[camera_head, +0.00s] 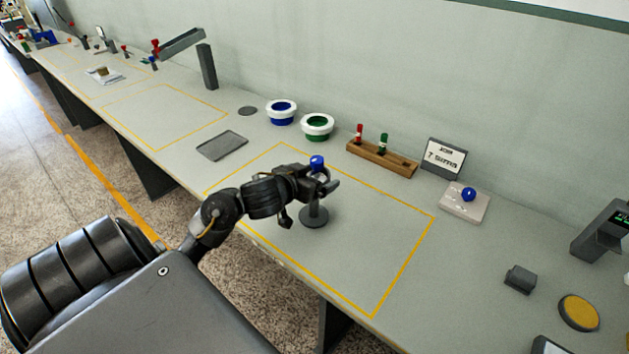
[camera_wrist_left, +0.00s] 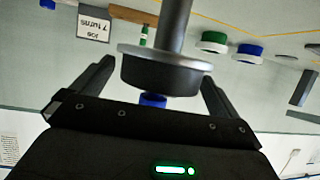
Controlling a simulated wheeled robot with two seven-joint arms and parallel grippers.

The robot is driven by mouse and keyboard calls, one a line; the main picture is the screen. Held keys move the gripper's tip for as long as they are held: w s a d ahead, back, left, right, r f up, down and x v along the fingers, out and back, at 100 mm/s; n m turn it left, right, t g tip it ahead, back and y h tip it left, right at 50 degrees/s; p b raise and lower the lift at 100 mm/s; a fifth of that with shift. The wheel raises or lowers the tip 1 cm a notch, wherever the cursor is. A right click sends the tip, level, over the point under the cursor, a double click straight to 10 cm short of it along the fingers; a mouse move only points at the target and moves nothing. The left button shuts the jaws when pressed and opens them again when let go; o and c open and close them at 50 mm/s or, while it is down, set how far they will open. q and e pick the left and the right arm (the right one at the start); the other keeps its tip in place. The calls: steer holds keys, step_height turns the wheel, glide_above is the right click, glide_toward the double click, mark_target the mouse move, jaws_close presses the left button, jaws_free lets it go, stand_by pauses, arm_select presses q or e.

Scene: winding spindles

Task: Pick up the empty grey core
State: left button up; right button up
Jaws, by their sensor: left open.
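A spindle stands upright inside the yellow-outlined area, with a round dark base (camera_head: 314,217), a thin shaft and a blue knob (camera_head: 317,161) on top. In the left wrist view, which is upside down, a dark grey flanged piece (camera_wrist_left: 160,72) sits on the shaft (camera_wrist_left: 174,25) just under the blue knob (camera_wrist_left: 153,100); it looks like the empty grey core and shows no wire. My left gripper (camera_head: 325,178) is open at that height, fingers on either side of the grey piece. Whether they touch it I cannot tell. In the head view the gripper largely hides it. My right gripper is out of view.
A pale plate (camera_head: 467,205) with a blue knob lies right. The table around the spindle base is clear.

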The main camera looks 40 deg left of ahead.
arm_select(q)
steer(key=shift+w+f, duration=0.1)
steer(key=shift+w, duration=0.2)
steer(key=shift+s, duration=0.1)
steer(key=shift+c, duration=0.3)
steer(key=c, duration=0.9)
step_height(320, 180, up, 10)
steer(key=p, duration=0.7)
steer(key=shift+p, duration=0.35)
